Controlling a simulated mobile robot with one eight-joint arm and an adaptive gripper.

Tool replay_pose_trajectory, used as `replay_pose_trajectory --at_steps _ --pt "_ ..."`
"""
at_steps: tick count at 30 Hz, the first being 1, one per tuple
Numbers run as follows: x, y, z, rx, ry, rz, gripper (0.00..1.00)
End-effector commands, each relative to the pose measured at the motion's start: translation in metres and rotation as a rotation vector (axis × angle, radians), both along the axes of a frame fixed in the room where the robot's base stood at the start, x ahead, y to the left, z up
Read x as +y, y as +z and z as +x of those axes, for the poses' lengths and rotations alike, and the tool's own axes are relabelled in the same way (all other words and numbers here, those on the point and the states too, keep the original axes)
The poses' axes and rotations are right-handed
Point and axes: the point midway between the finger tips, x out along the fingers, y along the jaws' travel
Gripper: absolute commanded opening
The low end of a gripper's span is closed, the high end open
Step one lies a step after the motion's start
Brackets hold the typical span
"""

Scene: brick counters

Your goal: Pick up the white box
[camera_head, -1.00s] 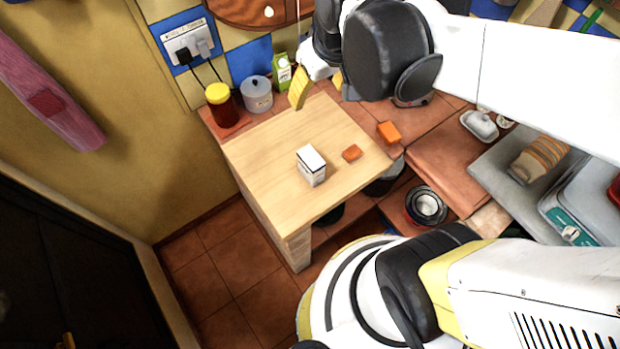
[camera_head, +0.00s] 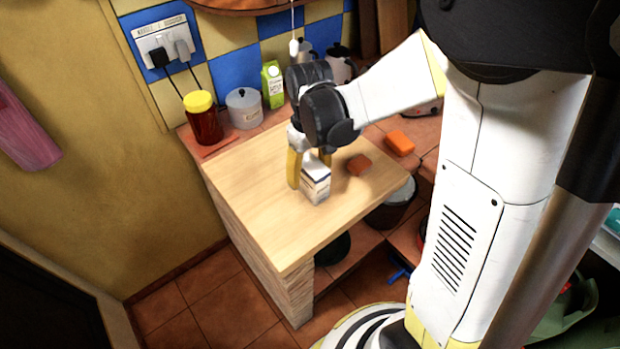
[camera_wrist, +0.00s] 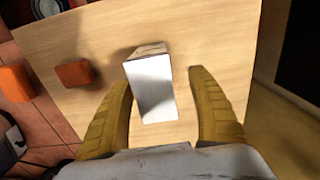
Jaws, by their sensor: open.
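The white box (camera_head: 315,182) stands upright on the light wooden counter top (camera_head: 255,215), near its middle. In the wrist view the white box (camera_wrist: 153,90) shows its pale top between the two yellow fingers. My gripper (camera_head: 308,180) points down at the box in the head view, with one yellow finger to the left of it and the other partly hidden behind it. In the wrist view my gripper (camera_wrist: 165,92) is open, with a gap between the box and the right finger and a narrower one at the left finger.
A small orange block (camera_head: 359,165) lies on the counter right of the box; another orange block (camera_head: 400,143) lies farther right on the tiles. A red-brown jar (camera_head: 203,122), a grey pot (camera_head: 244,108) and a green carton (camera_head: 272,85) stand behind. The front of the counter top is clear.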

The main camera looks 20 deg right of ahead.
Motion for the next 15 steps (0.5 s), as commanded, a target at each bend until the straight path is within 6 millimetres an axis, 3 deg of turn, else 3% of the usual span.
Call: replay_pose_trajectory --at_steps 8,15 --pt "-0.002 -0.024 0.001 -0.001 -0.001 0.000 0.68" --pt "-0.007 -0.062 0.002 -0.001 0.000 0.000 0.68"
